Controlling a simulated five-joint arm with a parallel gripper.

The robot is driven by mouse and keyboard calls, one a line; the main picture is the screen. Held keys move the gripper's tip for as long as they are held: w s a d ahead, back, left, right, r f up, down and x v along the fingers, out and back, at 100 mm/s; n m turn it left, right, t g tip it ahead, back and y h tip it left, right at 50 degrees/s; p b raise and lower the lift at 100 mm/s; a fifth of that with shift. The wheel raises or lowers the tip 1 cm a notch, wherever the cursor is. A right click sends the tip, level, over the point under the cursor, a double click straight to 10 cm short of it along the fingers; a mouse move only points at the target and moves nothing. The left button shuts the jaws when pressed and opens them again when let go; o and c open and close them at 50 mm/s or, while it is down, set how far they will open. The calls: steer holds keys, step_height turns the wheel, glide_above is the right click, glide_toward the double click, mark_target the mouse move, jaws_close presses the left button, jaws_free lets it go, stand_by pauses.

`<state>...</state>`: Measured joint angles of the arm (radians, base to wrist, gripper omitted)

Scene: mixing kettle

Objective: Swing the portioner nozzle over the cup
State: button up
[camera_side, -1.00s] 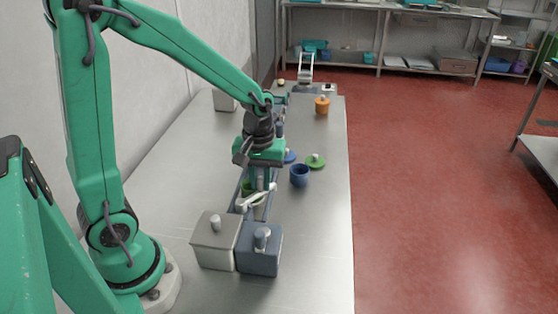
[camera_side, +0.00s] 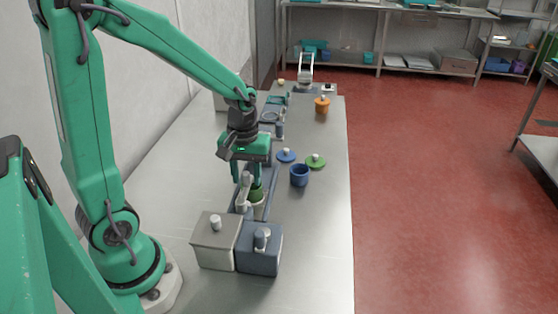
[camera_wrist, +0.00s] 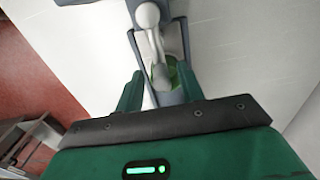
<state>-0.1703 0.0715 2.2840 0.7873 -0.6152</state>
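The pale grey portioner nozzle (camera_side: 246,188) stands behind the two lidded boxes. In the wrist view the nozzle arm (camera_wrist: 152,42) runs from a round knob toward my gripper. A green cup (camera_side: 257,196) sits close beside the nozzle in the side view. In the wrist view the cup (camera_wrist: 173,76) shows partly behind the nozzle's end, so I cannot tell whether the tip is exactly over it. My gripper (camera_side: 248,180) points down over them. Its fingers (camera_wrist: 159,72) are apart, one on each side of the nozzle end; contact is not clear.
A light grey lidded box (camera_side: 214,246) and a blue-grey box (camera_side: 259,256) stand in front. To the right are a blue cup (camera_side: 299,177), a blue lid (camera_side: 286,156) and a green lid (camera_side: 315,161). An orange pot (camera_side: 322,105) stands farther back.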

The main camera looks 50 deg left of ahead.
steer(key=shift+r, duration=3.45)
step_height(320, 180, up, 7)
